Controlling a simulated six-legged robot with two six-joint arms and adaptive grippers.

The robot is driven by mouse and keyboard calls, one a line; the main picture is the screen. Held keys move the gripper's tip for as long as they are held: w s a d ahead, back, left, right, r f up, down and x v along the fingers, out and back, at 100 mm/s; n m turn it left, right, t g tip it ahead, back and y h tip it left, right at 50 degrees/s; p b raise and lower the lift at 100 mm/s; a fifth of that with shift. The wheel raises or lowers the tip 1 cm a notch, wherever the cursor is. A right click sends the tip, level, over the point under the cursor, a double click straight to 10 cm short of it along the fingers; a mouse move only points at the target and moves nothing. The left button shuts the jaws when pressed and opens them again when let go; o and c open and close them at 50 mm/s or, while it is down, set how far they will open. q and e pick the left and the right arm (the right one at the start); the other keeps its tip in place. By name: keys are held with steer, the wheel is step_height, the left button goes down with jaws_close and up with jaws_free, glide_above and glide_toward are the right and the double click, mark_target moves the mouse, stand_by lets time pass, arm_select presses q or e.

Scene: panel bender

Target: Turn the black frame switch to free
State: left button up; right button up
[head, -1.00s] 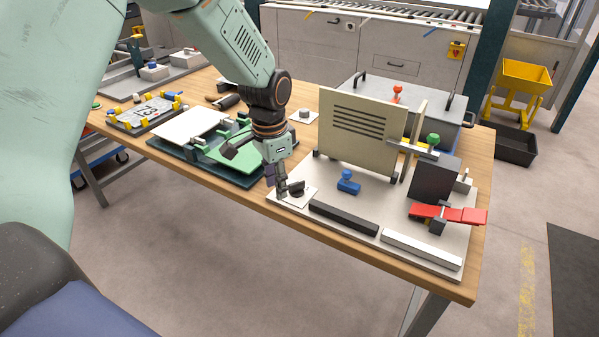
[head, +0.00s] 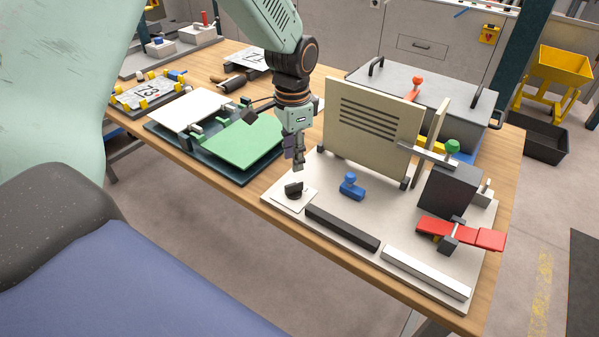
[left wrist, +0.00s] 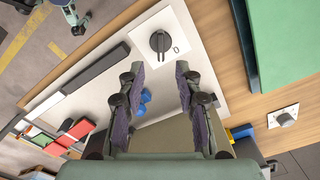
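The black frame switch (head: 293,189) is a round dark knob with a raised grip bar on a white square plate at the near left corner of the pale base board. In the left wrist view the switch (left wrist: 160,42) lies beyond the fingertips, its bar roughly upright in the picture, with a mark like a "0" to its right. My left gripper (head: 299,166) hangs just above and behind the switch, apart from it. In the left wrist view its two fingers (left wrist: 160,68) are spread, with nothing between them. My right gripper is not in view.
A blue knobbed part (head: 351,187) stands right of the switch, before an upright beige slotted panel (head: 368,128). A black bar (head: 342,228) and a white bar (head: 426,272) line the near edge. A red-handled clamp (head: 462,233) is at right, a green plate (head: 240,142) at left.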

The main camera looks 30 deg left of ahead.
mark_target(294, 184)
arm_select(q)
steer(key=shift+w+a+f, duration=0.1)
steer(key=shift+w+f, duration=0.15)
steer(key=shift+f, duration=0.1)
steer(key=f, duration=0.6)
steer(key=shift+s+f, duration=0.2)
steer(key=shift+s, duration=0.15)
steer(key=shift+w+f, duration=0.2)
steer(key=shift+f, duration=0.3)
steer(key=shift+s+r, duration=0.15)
steer(key=shift+s, duration=0.05)
steer(key=shift+c, duration=1)
steer(key=shift+w, duration=0.15)
jaws_close()
